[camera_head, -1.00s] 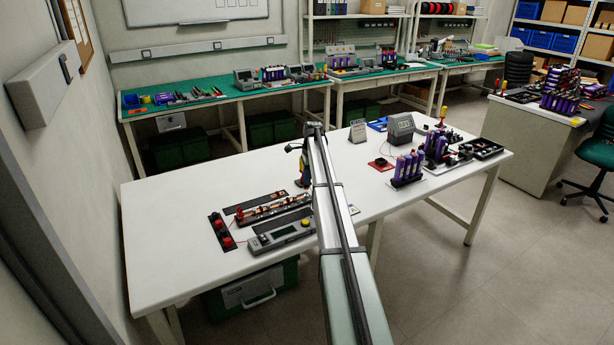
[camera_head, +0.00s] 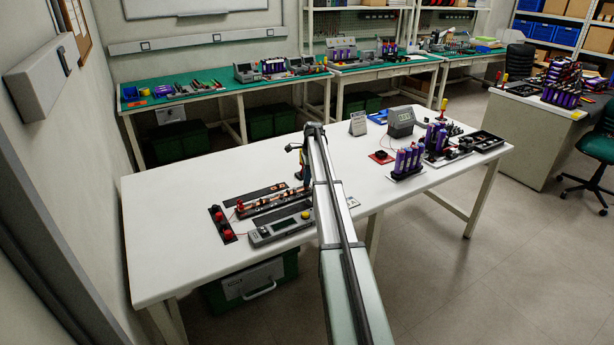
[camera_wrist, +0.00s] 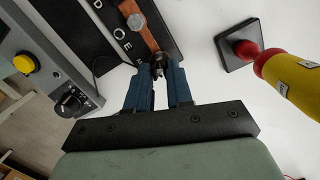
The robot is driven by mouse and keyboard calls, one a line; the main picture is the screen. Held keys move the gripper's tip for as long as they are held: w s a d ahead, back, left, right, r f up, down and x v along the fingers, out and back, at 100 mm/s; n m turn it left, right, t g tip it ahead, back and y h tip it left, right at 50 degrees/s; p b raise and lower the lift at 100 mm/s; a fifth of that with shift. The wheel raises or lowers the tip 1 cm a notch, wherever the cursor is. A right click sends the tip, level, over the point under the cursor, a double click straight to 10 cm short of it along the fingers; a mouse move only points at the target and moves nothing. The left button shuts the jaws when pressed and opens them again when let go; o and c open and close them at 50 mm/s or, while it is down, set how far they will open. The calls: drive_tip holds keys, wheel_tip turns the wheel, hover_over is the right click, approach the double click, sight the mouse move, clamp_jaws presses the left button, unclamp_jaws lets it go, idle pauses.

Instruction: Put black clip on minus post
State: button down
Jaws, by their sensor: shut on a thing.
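In the wrist view my gripper (camera_wrist: 160,75) has blue fingers, close together and shut on the black clip (camera_wrist: 158,63), a small dark piece at the fingertips. The clip is at the near end of a copper bar (camera_wrist: 147,37) on a black base. A round metal post (camera_wrist: 137,20) stands farther up the bar. No minus mark is readable, and whether the clip touches a post under it cannot be told. In the head view my arm hides most of the gripper; the copper bars (camera_head: 270,204) lie left of the arm.
A grey meter with a yellow button (camera_wrist: 25,63) and black knob stands left of the bar. A yellow-and-red handled tool (camera_wrist: 290,85) on a black base stands close on the right. In the head view, purple cells (camera_head: 407,160) stand right of my arm; the front left table is clear.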

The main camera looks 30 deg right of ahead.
drive_tip(key=shift+f, duration=0.2)
idle(0.3)
drive_tip(key=c, duration=0.9)
unclamp_jaws()
drive_tip(key=shift+r, duration=0.1)
drive_tip(key=shift+r, duration=2.9)
